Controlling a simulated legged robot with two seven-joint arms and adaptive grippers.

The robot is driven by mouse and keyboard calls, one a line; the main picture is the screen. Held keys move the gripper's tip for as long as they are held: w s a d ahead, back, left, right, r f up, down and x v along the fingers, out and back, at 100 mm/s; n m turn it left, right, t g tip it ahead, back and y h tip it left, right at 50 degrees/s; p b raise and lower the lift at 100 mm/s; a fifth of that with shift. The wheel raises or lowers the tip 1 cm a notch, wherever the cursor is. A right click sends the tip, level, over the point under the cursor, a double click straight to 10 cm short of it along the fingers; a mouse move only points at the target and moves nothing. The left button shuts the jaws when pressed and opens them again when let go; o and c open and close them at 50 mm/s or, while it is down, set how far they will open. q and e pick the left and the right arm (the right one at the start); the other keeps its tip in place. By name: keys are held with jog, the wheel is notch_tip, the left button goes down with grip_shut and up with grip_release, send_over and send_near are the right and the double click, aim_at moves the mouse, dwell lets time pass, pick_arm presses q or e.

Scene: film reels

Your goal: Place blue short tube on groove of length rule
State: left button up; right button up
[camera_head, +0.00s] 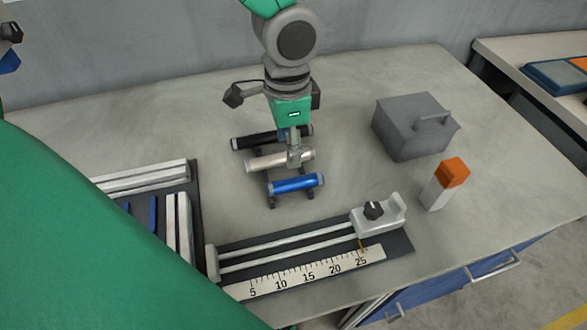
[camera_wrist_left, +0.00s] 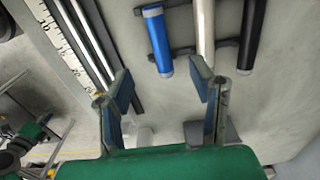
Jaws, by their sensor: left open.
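The blue short tube (camera_head: 296,184) lies on a dark rack in the middle of the table, nearest the length rule. It also shows in the left wrist view (camera_wrist_left: 157,40). The length rule (camera_head: 290,280) has rails, a groove between them and a numbered scale; it also shows in the left wrist view (camera_wrist_left: 72,45). My left gripper (camera_head: 293,158) points down above the rack, beside the blue tube, and covers part of the silver tube in the head view. In the left wrist view its jaws (camera_wrist_left: 163,84) are open and empty. My right gripper is not seen.
A silver tube (camera_head: 265,162) and a black tube (camera_head: 252,142) lie behind the blue one. A grey box (camera_head: 412,126) and an orange-topped block (camera_head: 445,183) stand right. A dark tray with rails (camera_head: 180,222) is left. Bare table lies between rack and rule.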

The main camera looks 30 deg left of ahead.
aim_at(294, 180)
pick_arm(q)
jog(key=f, duration=0.4)
jog(key=d+f+b, duration=0.1)
jog(key=f, duration=0.1)
jog(key=shift+w, duration=0.1)
jog(key=shift+a+f, duration=0.3)
jog(key=shift+f, duration=0.25)
jog(key=f, duration=0.3)
jog(key=shift+w+f, duration=0.35)
jog(key=shift+f, duration=0.4)
jog(key=shift+d+f, duration=0.1)
jog(key=shift+d, duration=0.4)
grip_shut()
jog(key=shift+a, duration=0.35)
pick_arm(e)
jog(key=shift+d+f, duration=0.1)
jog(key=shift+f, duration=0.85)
